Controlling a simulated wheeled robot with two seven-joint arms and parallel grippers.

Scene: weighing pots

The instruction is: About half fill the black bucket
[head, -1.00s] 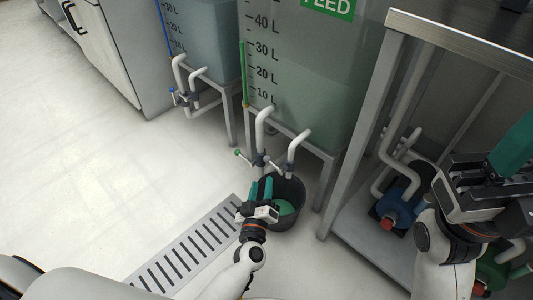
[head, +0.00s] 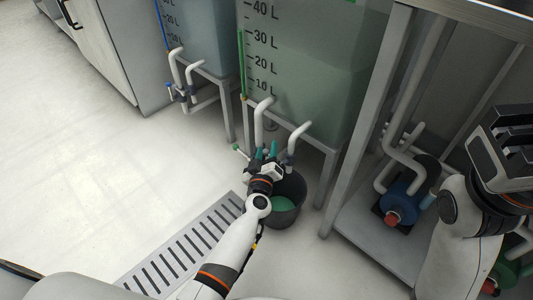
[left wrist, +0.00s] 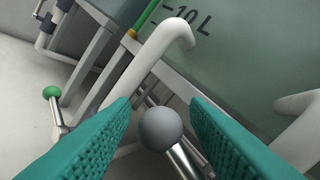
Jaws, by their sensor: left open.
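The black bucket (head: 298,212) stands on the floor below the pipes of the FEED tank (head: 305,85), with green liquid (head: 283,203) inside. My left arm hides part of its left side. My left gripper (head: 267,150) is open, above the bucket's back left rim, near the tank's pipes. In the left wrist view, its teal fingers stand on either side of a grey ball knob (left wrist: 160,128) on a metal rod, without clearly touching it. A green-knobbed handle (left wrist: 52,91) is to the left.
A slotted floor drain (head: 190,247) lies left of the bucket. A second tank (head: 205,35) with pipes stands at the back left. A steel bench (head: 375,105) with a blue pump (head: 400,205) on its lower shelf is at the right. The left floor is clear.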

